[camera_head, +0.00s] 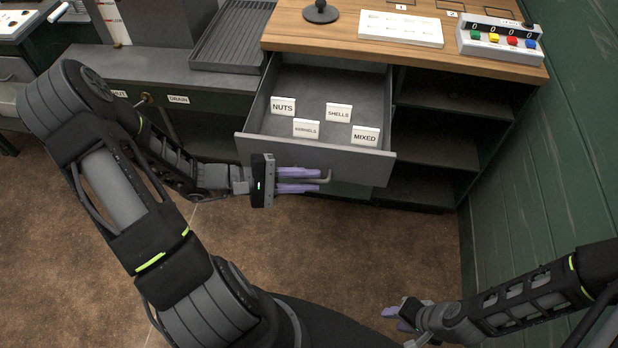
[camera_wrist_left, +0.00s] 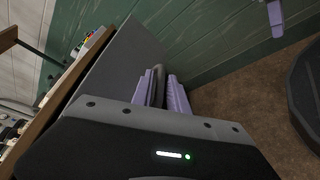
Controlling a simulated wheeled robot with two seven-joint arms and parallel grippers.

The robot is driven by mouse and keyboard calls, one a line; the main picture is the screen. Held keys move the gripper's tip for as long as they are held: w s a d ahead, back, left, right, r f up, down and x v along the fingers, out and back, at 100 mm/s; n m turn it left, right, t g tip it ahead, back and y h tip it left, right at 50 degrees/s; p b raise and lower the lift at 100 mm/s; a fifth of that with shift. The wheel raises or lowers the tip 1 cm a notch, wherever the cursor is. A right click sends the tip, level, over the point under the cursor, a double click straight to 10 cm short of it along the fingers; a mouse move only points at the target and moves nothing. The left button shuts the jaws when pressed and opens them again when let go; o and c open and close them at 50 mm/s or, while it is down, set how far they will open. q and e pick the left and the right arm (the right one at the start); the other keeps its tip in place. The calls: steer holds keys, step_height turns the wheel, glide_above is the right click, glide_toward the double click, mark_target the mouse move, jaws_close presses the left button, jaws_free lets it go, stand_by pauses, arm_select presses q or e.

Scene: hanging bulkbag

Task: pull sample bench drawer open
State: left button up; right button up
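The sample bench drawer (camera_head: 260,153) stands pulled out from under the wooden bench top, its grey inside showing. Its bar handle (camera_head: 327,176) is on the front face. My left gripper (camera_head: 318,181) is at the handle, with its purple fingers on either side of the bar. In the left wrist view the two fingers (camera_wrist_left: 164,92) lie close against the dark handle bar (camera_wrist_left: 154,88) between them. My right gripper (camera_head: 392,318) is low at the right, away from the drawer; its finger gap is unclear.
White cards reading NUTS (camera_head: 283,106), KERNELS (camera_head: 306,128), SHELLS (camera_head: 338,112) and MIXED (camera_head: 365,136) stand in the drawer. Open shelves (camera_head: 436,147) are to its right, beside a green wall (camera_head: 545,150). The brown floor (camera_head: 330,240) in front is clear.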

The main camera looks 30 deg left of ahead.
arm_select(q)
steer(key=v, duration=0.7)
steer(key=shift+s+a, duration=0.1)
steer(key=shift+s, duration=0.05)
stand_by(0.3)
